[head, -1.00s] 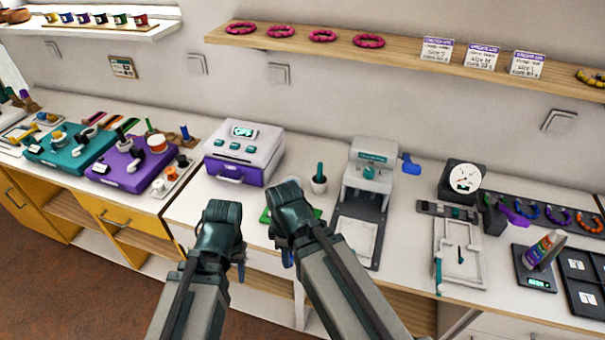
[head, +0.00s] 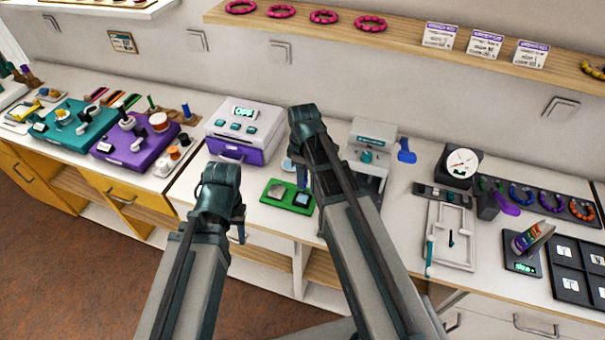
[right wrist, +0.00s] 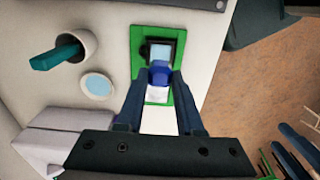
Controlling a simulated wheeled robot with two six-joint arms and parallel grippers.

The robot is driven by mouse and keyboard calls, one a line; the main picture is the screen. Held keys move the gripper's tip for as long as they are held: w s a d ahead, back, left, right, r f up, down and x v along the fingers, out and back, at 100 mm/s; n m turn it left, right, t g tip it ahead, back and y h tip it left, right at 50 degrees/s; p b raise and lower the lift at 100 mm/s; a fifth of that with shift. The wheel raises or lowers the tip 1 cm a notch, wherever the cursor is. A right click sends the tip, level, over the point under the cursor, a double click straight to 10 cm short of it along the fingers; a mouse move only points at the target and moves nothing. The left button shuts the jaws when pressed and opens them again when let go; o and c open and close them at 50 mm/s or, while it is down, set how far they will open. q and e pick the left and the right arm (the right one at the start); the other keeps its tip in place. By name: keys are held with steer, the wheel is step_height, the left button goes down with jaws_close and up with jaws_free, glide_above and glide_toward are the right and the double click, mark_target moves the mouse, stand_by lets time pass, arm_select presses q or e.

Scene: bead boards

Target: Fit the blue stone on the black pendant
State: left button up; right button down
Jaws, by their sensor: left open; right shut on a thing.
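The blue stone (right wrist: 160,74) is held between the fingertips of my right gripper (right wrist: 160,78), over the green tray (right wrist: 137,42). The black pendant (right wrist: 178,42) lies on the tray just ahead of the stone in the right wrist view, with a pale square face. A pale grey-white piece (right wrist: 157,95) lies on the tray below the fingers. In the head view, the green tray (head: 268,198) shows both pieces, the black pendant (head: 302,199) at right. My left gripper (head: 239,226) is in front of the counter, open and empty.
The white-purple machine (head: 242,128) is behind left, a grey press (head: 372,140) behind right. The counter front edge is close to the tray.

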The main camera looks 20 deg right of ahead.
steer(key=shift+f, duration=0.15)
step_height(320, 180, down, 6)
steer(key=b, duration=0.6)
steer(key=shift+f+b, duration=0.3)
steer(key=shift+b, duration=0.1)
stand_by(1.6)
steer(key=shift+c, duration=0.7)
jaws_free()
steer(key=shift+r, duration=0.15)
steer(key=shift+r+p, duration=3.45)
steer(key=shift+p, duration=0.1)
